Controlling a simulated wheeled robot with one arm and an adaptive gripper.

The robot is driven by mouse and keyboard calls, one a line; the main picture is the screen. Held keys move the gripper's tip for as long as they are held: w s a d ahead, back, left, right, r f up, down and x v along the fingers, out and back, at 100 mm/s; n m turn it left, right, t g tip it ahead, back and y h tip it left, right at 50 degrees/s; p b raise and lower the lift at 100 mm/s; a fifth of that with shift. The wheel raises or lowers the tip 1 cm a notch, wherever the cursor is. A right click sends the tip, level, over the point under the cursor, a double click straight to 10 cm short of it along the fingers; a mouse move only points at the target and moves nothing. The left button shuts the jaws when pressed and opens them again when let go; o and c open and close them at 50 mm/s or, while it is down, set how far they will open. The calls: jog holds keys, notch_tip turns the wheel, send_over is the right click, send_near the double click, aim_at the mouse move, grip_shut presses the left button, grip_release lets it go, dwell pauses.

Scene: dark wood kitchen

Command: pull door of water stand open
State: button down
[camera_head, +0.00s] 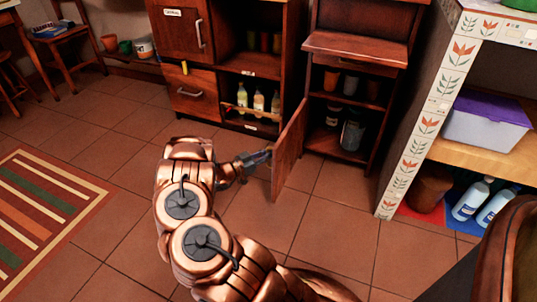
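The water stand (355,42) is a dark wood cabinet right of centre. Its lower door (289,150) stands open, swung out from the stand's left side toward me. The shelves inside are exposed, with dark jars (352,130) at the bottom and cups (350,85) above. My gripper (262,157) is at the left face of the door, at about mid height. It is small and partly merged with the door's edge, so I cannot tell whether its fingers hold a handle or only touch the door. My copper arm reaches up from the bottom of the view.
A cabinet (190,90) with a drawer and bottles (258,102) stands left of the stand. A patterned white shelf unit (425,130) with a purple-lidded box (486,120) is at right. A striped rug (45,215) lies at left. Tiled floor is clear around the door.

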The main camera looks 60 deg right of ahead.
jog(key=shift+w+r, duration=0.1)
jog(key=c, duration=1.2)
grip_release()
jog(key=shift+a, duration=0.15)
jog(key=v, duration=1.2)
